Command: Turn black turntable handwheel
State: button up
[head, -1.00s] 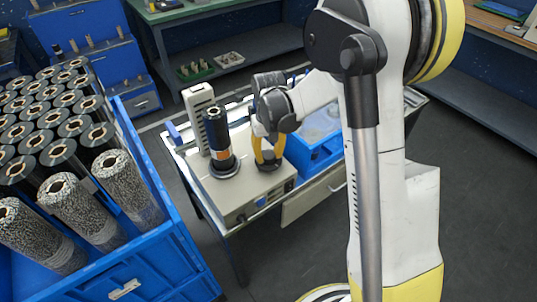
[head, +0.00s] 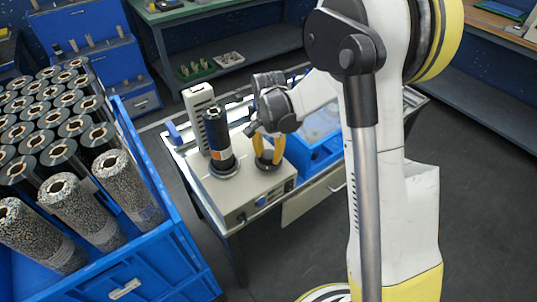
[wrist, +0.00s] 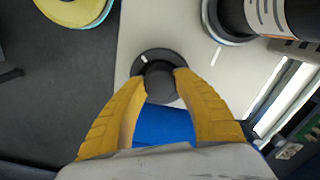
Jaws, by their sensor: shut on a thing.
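The black handwheel (wrist: 144,63) lies on the pale machine top in the wrist view, a dark disc with a raised round knob (wrist: 160,84) and a white mark at its rim. My gripper (wrist: 161,75) has its yellow fingers shut on the knob, one on each side. In the head view my gripper (head: 268,163) points down at the machine top, and its fingers hide most of the handwheel. A black roll (head: 217,138) stands upright on a dark round base just left of my gripper; its lower part also shows in the wrist view (wrist: 285,18).
The machine (head: 235,203) stands on a bench. A blue bin (head: 312,158) sits close right of my gripper. A large blue crate (head: 180,250) full of upright rolls is at the left. A pale upright post (head: 198,118) stands behind the roll.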

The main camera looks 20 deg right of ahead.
aim_at(269, 155)
jog(key=shift+m, duration=0.6)
jog(key=o, duration=1.2)
notch_tip(269, 155, up, 12)
